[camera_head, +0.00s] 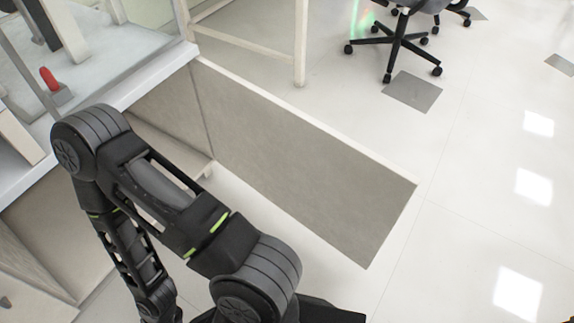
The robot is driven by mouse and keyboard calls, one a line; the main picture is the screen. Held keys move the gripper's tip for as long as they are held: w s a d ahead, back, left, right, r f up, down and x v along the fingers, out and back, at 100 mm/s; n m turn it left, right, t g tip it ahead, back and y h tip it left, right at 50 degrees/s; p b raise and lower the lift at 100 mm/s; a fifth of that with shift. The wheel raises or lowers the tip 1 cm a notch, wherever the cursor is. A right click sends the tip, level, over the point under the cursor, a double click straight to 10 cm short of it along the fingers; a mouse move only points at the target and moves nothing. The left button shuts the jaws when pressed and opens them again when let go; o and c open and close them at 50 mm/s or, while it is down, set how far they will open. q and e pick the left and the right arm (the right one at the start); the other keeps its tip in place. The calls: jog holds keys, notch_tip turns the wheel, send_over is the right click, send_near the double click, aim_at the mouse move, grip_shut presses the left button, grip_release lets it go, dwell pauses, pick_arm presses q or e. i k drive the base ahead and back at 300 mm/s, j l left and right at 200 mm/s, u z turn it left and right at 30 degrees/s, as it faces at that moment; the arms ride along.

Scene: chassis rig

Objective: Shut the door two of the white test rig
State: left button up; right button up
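The white test rig (150,80) stands at the left, with a pale worktop and a cabinet below. A wide grey door panel with a white top edge (300,170) stands open, sticking out from the rig toward the lower right. No number shows on it. Neither gripper is in view.
A red-topped item (48,78) stands in the rig's upper part. A white frame leg (300,45) rises behind the open panel. A black wheeled chair (400,40) is at the top. The pale floor (470,220) right of the panel is clear.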

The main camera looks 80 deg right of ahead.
aim_at(350, 196)
jog(key=k+j, duration=0.1)
jog(key=k, duration=0.55)
jog(key=k+l+z, duration=0.1)
jog(key=k+l, duration=1.15)
jog(key=k, duration=0.15)
jog(key=k+l, duration=0.1)
jog(key=l, duration=1.65)
jog(key=k+z, duration=0.05)
jog(key=k, duration=0.05)
